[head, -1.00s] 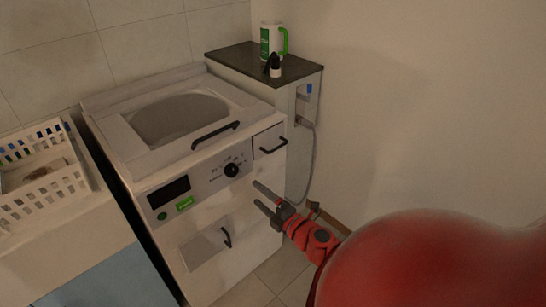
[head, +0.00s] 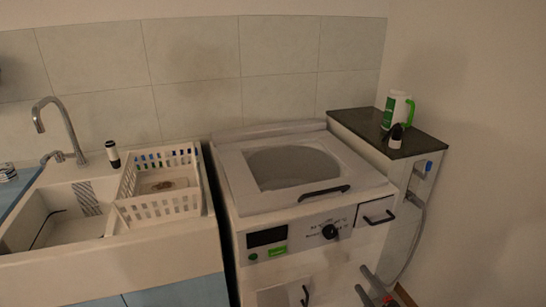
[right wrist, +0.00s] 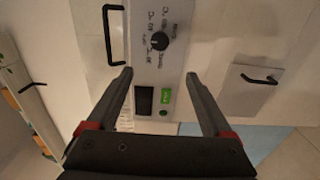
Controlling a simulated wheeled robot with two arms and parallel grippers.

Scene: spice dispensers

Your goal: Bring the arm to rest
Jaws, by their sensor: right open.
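My right gripper (head: 370,286) shows at the bottom edge of the head view, in front of the washing machine's (head: 318,239) front. In the right wrist view its two fingers (right wrist: 158,92) are spread apart with nothing between them, facing the control panel with the black knob (right wrist: 158,41) and dark display (right wrist: 144,101). The panel lies beyond the fingertips. Most of the right arm is outside the head view. My left gripper is not in view.
A dark-topped side cabinet (head: 362,123) right of the machine holds a white and green jug (head: 397,108) and a small black-and-white bottle (head: 394,138). A white basket (head: 160,207) stands beside the sink (head: 60,210) on the left. A hose (head: 417,232) hangs by the right wall.

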